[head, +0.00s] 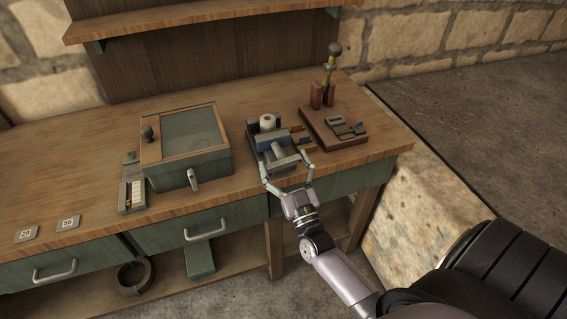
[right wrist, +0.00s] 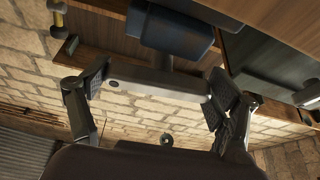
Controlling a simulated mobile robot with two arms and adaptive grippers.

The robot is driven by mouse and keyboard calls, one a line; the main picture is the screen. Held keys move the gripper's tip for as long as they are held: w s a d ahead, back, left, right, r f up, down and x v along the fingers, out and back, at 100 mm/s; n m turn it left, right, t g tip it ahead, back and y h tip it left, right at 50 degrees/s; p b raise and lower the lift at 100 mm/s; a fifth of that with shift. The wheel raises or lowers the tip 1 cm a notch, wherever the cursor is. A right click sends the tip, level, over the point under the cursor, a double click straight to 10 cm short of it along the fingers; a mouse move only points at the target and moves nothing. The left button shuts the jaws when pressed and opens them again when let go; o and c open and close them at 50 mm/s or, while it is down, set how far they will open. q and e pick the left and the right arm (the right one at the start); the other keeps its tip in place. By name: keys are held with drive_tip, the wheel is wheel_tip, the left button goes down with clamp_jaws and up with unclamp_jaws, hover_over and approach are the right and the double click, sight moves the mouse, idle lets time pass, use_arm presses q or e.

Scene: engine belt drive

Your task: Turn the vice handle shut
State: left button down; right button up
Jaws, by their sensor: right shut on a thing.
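The vice (head: 272,141) stands at the front edge of the wooden workbench, with a blue-grey body. Its grey handle bar (right wrist: 158,85) lies across my right gripper (right wrist: 155,97) in the right wrist view, one fingertip pad at each end. A dark blue part of the vice (right wrist: 178,30) shows behind the bar. In the head view my right gripper (head: 286,170) reaches up to the vice front from below, its fingers spread around the handle. The exact handle angle is hard to tell in the head view. My left gripper is not in view.
A green box with a glazed lid (head: 190,135) stands left of the vice. A red-brown board with a yellow lever (head: 328,75) is to the right. Drawers with handles (head: 205,232) are below.

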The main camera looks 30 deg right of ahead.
drive_tip(key=shift+s+a+f+m+h, duration=0.1)
drive_tip(key=shift+f+m+h, duration=0.15)
drive_tip(key=shift+m, duration=0.25)
drive_tip(key=shift+s+f+m+h, duration=0.1)
drive_tip(key=shift+f+m+h, duration=0.05)
drive_tip(key=shift+m+h, duration=0.3)
drive_tip(key=o, duration=0.8)
drive_tip(key=shift+c, duration=0.2)
drive_tip(key=shift+o, duration=1.4)
drive_tip(key=shift+s+r, duration=0.3)
drive_tip(key=shift+o, duration=0.2)
drive_tip(key=shift+w, duration=0.1)
drive_tip(key=shift+w, duration=0.1)
drive_tip(key=v, duration=1.2)
